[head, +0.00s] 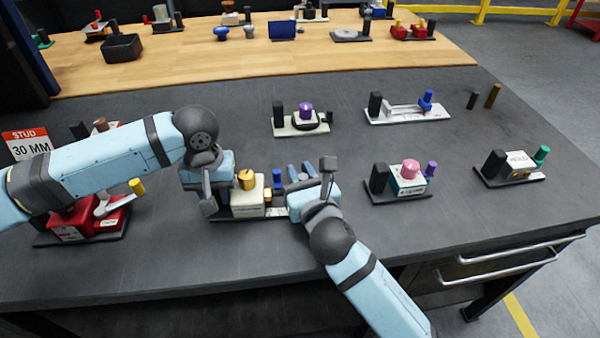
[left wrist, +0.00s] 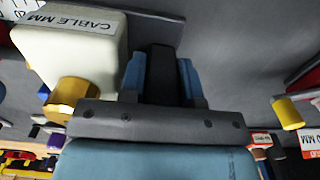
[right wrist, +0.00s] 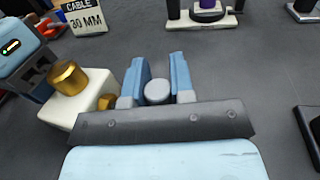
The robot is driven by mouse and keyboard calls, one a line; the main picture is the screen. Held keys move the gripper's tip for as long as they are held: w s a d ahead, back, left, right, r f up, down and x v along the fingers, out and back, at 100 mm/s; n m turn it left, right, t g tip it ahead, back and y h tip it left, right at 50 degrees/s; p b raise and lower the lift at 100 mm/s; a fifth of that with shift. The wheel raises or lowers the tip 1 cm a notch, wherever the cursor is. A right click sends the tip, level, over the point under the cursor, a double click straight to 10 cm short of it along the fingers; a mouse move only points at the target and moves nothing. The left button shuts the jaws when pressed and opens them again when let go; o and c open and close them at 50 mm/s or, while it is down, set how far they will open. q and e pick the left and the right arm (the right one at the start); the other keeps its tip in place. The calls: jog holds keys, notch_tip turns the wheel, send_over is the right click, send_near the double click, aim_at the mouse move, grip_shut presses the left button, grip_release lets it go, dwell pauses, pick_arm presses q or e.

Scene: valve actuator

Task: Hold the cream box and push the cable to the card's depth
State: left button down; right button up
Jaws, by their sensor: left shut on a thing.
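The cream box (head: 250,205), with a gold knob on top, sits on a dark base in the head view. It also shows in the left wrist view (left wrist: 70,55), labelled "CABLE MM", and in the right wrist view (right wrist: 85,108). My left gripper (head: 208,190) is shut on a black post (left wrist: 163,72) beside the box. My right gripper (head: 300,175) is open right of the box, its fingers either side of a grey round-ended piece (right wrist: 158,92), possibly the cable end; contact is unclear. A small gold fitting (right wrist: 107,102) protrudes from the box. The card (right wrist: 84,18) reads "CABLE 30 MM".
A blue post (head: 277,180) stands between box and right gripper. A red unit (head: 75,220) and "STUD 30 MM" card (head: 27,144) are at left. A purple-knob unit (head: 302,122) is behind, a pink-knob unit (head: 405,185) at right. The front bench strip is clear.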

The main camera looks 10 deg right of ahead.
pick_arm(q)
jog(key=shift+f, duration=0.25)
pick_arm(e)
grip_shut()
jog(key=shift+w+a, duration=0.1)
jog(key=shift+a, duration=1.45)
jog(key=o, duration=0.6)
grip_release()
jog(key=shift+o, duration=0.2)
jog(key=s, duration=0.4)
jog(key=s+d, duration=0.1)
jog(key=s, duration=0.3)
jog(key=s+d, duration=0.1)
jog(key=s, duration=0.3)
jog(key=shift+d, duration=0.2)
